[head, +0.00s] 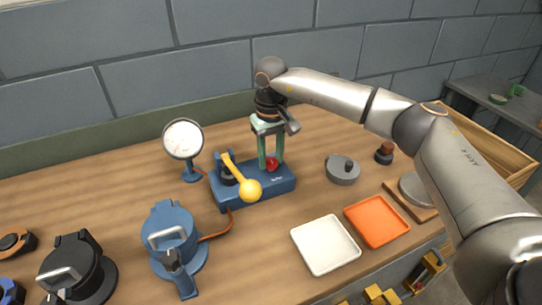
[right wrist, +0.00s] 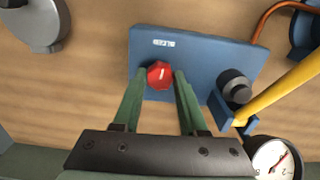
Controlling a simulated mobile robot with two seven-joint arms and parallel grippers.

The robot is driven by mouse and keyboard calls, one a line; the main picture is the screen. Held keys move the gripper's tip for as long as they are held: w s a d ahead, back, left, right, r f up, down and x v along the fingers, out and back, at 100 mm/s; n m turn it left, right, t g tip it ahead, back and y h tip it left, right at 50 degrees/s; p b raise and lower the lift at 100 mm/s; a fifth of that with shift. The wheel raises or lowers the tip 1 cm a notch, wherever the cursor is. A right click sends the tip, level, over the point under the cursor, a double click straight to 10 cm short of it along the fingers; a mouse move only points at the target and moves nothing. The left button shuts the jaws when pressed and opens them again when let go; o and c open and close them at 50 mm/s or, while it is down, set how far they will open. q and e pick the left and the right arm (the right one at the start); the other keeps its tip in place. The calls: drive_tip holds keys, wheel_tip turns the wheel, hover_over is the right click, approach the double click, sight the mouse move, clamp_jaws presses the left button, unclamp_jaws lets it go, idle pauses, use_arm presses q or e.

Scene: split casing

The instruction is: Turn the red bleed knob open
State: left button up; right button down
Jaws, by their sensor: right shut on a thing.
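The red bleed knob (head: 272,164) sits on top of the blue pump base (head: 225,203). My right gripper (head: 271,166) reaches down from above with its green fingers on both sides of the knob. In the right wrist view the knob (right wrist: 160,75) sits between the two fingertips (right wrist: 160,76), beside a "BLEED" label on the blue base (right wrist: 200,50). The gripper is shut on the knob. A white pointer line on the knob's top runs roughly up and down in that view. My left gripper is not in view.
A yellow-ended pump lever (head: 250,190) rises beside the knob. A dial gauge (head: 183,139) stands at the left, joined by an orange hose. Blue (head: 172,240) and black (head: 75,268) casings, a white tray (head: 325,245) and an orange tray (head: 377,221) stand nearer.

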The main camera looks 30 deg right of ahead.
sight(271, 160)
drive_tip(key=shift+n, duration=0.6)
drive_tip(key=shift+c, duration=2.2)
unclamp_jaws()
drive_tip(key=shift+r, duration=0.1)
wheel_tip(271, 160, up, 12)
drive_tip(key=shift+r, duration=0.2)
